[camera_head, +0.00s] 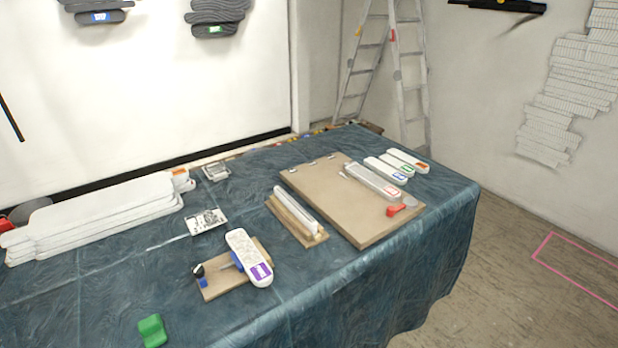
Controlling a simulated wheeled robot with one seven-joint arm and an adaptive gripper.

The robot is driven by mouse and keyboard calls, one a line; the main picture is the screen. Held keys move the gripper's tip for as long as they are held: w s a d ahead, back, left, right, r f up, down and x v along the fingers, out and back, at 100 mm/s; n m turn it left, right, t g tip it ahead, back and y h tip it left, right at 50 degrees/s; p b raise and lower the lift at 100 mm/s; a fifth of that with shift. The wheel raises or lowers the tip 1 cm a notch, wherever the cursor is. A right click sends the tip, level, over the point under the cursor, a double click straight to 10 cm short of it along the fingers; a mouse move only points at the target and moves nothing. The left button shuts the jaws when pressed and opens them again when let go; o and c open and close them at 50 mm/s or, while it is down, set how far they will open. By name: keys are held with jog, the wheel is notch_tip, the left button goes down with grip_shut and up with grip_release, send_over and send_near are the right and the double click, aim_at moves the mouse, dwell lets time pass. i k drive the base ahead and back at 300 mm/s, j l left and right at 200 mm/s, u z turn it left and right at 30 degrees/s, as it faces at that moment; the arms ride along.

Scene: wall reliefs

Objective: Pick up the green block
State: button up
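The green block (152,331) lies on the blue cloth-covered table (120,290), near the bottom left of the head view. It is small, with a notched or stepped shape, and nothing touches it. Bare cloth surrounds it. My gripper is not in view, so its place relative to the block does not show.
A small board with a white device (249,257) lies right of and behind the block. White stacked panels (100,213) lie at the left. A large brown board (335,192) with white pieces and a red-handled tool (400,208) lies further right. A ladder (395,70) stands behind.

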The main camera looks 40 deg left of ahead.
aim_at(152, 330)
jog(key=u, duration=2.25)
jog(key=i+l+z, duration=0.2)
jog(key=z, duration=0.15)
jog(key=l, duration=0.1)
